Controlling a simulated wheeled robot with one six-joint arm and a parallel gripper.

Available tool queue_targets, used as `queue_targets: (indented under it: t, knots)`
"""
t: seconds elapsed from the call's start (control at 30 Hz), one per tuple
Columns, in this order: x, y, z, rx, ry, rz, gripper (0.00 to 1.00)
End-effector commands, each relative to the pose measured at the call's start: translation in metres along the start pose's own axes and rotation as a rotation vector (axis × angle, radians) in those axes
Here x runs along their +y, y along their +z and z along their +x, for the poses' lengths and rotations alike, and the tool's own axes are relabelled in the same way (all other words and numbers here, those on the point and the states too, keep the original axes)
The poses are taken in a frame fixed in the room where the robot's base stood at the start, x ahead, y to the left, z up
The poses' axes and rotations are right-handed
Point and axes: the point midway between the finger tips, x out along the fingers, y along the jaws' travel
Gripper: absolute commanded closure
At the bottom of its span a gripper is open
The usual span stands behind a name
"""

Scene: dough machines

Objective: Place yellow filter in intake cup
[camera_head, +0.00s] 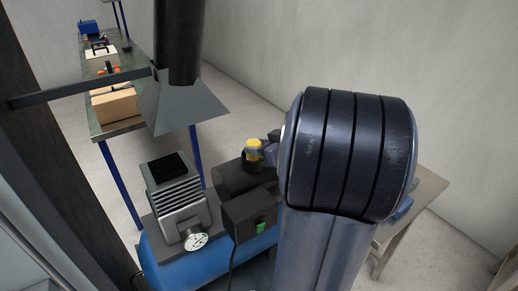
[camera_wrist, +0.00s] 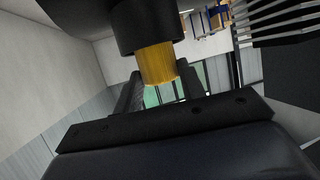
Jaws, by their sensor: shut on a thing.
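The yellow filter (camera_head: 254,150) is a short cylinder standing above the black intake cup (camera_head: 250,164) on the compressor. In the wrist view the filter (camera_wrist: 158,66) meets the cup's rim (camera_wrist: 146,28), and one end appears to be inside; how deep I cannot tell. That view seems upside down, with the cup at the top. My gripper (camera_wrist: 161,84) has its dark fingers on either side of the filter's exposed end, shut on it. In the head view my gripper (camera_head: 266,146) reaches the filter from the right; my arm hides part of it.
The compressor's finned head (camera_head: 178,192), pressure gauge (camera_head: 196,241) and black switch box (camera_head: 250,215) are close by, above the blue tank (camera_head: 170,272). A grey hood (camera_head: 181,105) hangs to the upper left. A workbench (camera_head: 118,128) with a cardboard box (camera_head: 115,105) stands behind.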

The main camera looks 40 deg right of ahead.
Motion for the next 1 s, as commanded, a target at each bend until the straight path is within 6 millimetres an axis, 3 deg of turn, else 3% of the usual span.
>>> queue_targets:
  t: [0.13,0.6,0.63,0.87,1.0]
  knots:
    - [0.0,0.013,0.005,-0.001,0.0,0.002,0.83]
    - [0.0,0.017,0.007,0.0,0.0,-0.002,0.83]
    - [0.0,0.016,0.006,0.0,0.0,-0.001,0.59]
    - [0.0,0.015,0.006,0.0,0.0,0.0,0.41]
    - [0.0,0.015,0.006,0.0,0.001,0.0,0.4]
